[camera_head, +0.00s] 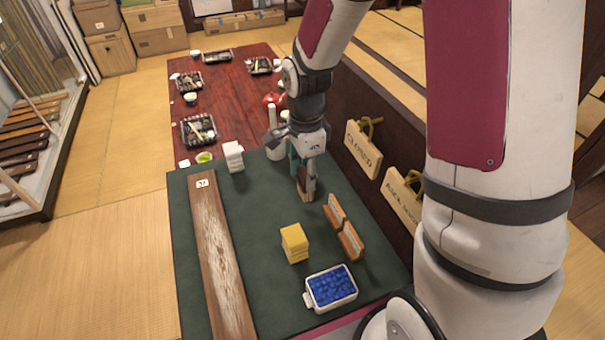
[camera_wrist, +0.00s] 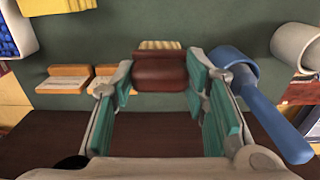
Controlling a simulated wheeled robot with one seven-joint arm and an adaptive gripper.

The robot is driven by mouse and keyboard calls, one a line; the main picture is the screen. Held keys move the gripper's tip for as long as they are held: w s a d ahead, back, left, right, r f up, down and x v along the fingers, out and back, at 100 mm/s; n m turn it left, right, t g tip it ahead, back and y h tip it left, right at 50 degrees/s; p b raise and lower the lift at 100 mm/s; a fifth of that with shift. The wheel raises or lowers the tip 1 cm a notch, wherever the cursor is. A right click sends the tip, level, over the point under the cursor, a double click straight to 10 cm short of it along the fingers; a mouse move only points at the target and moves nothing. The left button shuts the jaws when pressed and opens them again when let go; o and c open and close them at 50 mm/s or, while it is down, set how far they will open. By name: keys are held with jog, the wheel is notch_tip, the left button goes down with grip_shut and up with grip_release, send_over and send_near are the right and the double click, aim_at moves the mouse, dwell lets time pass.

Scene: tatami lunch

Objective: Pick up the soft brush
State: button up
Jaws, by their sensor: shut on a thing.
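The soft brush (camera_head: 306,188) has a reddish-brown handle and pale yellow bristles. In the wrist view the brush (camera_wrist: 160,72) sits between the two teal finger pads, with its bristles pointing away from my gripper. My gripper (camera_head: 304,172) points down over the far right part of the green mat and is shut on the brush handle. It also shows in the wrist view (camera_wrist: 160,85). I cannot tell whether the bristles touch the mat.
The green mat (camera_head: 262,215) carries a long worn plank (camera_head: 215,260), a yellow block stack (camera_head: 294,243), a white tub of blue pieces (camera_head: 310,303), two labelled wooden holders (camera_head: 349,243) and a white box (camera_head: 233,157). A blue scoop (camera_wrist: 262,100) lies close right of my gripper.

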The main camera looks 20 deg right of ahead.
jog(key=s+d+r+p, duration=0.1)
jog(key=s+p, duration=0.1)
jog(key=s, duration=1)
jog(key=shift+r+p, duration=0.25)
jog(key=shift+p, duration=0.15)
jog(key=shift+s+p, duration=0.1)
jog(key=shift+p, duration=0.3)
jog(key=s+p, duration=0.2)
jog(key=p, duration=0.4)
jog(key=shift+d, duration=0.15)
jog(key=shift+s+f, duration=0.1)
